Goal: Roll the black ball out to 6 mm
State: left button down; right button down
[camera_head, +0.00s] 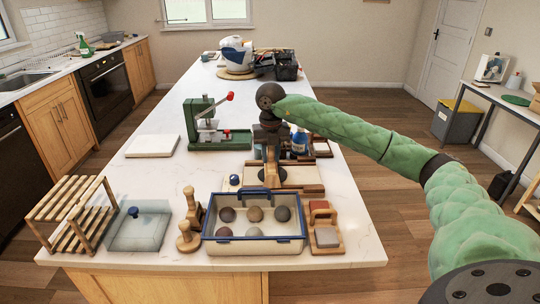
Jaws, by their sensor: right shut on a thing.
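My right gripper (270,180) points down over a light wooden board (308,176) at the middle of the counter. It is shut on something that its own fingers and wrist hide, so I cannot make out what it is. A clear blue-rimmed tray (254,247) in front holds several round balls, brownish and dark grey. The darkest is the ball at the back right (282,213), but I cannot tell whether it is the black one. A small dark blue ball or knob (234,179) sits left of the board. My left gripper is out of view.
A green press (207,127) with a red-tipped lever stands behind the board.

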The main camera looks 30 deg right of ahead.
jog(key=shift+s+d+f, duration=0.2)
jog(key=shift+f, duration=0.05)
jog(key=shift+r, duration=0.15)
jog(key=shift+r+p, duration=1.3)
jog(key=shift+r, duration=2)
